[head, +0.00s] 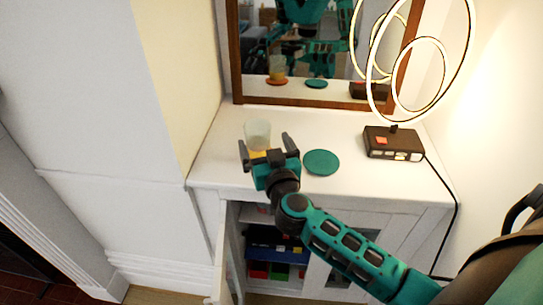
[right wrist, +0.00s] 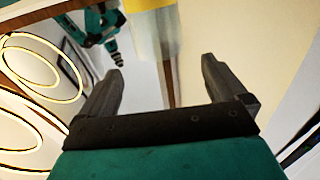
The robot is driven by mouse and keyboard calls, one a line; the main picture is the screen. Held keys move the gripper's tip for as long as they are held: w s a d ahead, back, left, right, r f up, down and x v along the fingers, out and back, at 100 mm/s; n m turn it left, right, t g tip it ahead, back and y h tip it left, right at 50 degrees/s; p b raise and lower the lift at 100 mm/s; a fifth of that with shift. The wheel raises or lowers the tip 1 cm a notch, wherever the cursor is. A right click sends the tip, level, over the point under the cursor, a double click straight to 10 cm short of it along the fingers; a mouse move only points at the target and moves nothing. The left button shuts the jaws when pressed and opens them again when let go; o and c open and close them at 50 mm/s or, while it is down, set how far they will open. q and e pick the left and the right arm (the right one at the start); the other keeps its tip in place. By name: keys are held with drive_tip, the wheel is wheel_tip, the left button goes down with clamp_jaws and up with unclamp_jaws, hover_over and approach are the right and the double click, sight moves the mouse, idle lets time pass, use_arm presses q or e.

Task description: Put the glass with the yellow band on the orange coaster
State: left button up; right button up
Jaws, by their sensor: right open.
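The clear glass (head: 257,134) with a yellow band (head: 258,153) near its bottom stands upright on the white cabinet top, at the left. My right gripper (head: 268,145) is open, in front of the glass and partly covering its lower part. In the right wrist view the glass (right wrist: 152,35) lies beyond the fingertips, between their lines, and nothing is held. The orange coaster is hidden directly; the mirror shows an orange disc at the foot of the reflected glass. I cannot tell whether the glass rests on it. My left gripper is not in view.
A teal coaster (head: 321,162) lies bare to the right of my gripper. A lit ring lamp (head: 394,143) on a dark base stands at the back right. A framed mirror (head: 320,98) stands behind. The cabinet (head: 218,182) has an open door below its front edge.

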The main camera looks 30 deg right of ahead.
drive_tip(key=s+a+f+n+y, duration=0.45)
drive_tip(key=s+a+y, duration=0.35)
drive_tip(key=s+a, duration=0.25)
drive_tip(key=s+d+f+n+g+h, duration=0.1)
drive_tip(key=s+f+g, duration=0.5)
drive_tip(key=s+f, duration=0.3)
wheel_tip(320, 180, down, 3)
drive_tip(key=shift+d+f+g, duration=0.15)
drive_tip(key=shift+d+g, duration=0.15)
drive_tip(key=shift+d, duration=0.1)
